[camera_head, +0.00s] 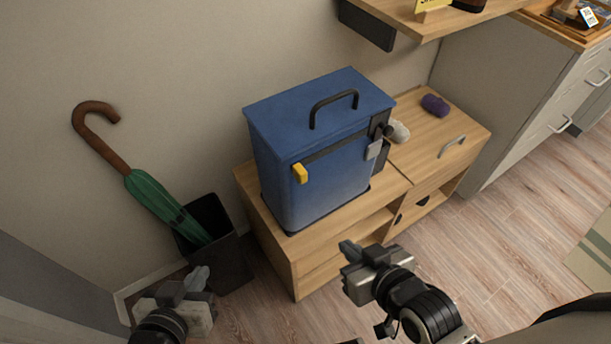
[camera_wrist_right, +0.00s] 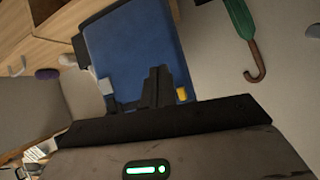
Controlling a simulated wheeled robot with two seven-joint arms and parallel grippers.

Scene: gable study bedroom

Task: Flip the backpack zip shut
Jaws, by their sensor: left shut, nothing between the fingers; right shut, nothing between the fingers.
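The blue backpack (camera_head: 310,155) is boxy and stands upright on the low wooden cabinet, with a dark handle (camera_head: 333,106) on top. A yellow zip tab (camera_head: 300,173) sits at the left end of a dark zip line across its front; a grey piece (camera_head: 374,149) is at the right end. My right gripper (camera_head: 347,247) is shut and empty, in front of and below the backpack, apart from it in the head view. In the right wrist view the backpack (camera_wrist_right: 128,48) and yellow tab (camera_wrist_right: 182,94) lie beyond the fingers. My left gripper (camera_head: 198,276) is shut and empty at lower left.
The wooden cabinet (camera_head: 430,150) carries purple (camera_head: 434,105) and pale (camera_head: 398,131) rolled items right of the backpack. A dark bin (camera_head: 225,265) with a green umbrella (camera_head: 152,197) stands at left. A shelf (camera_head: 440,20) overhangs behind.

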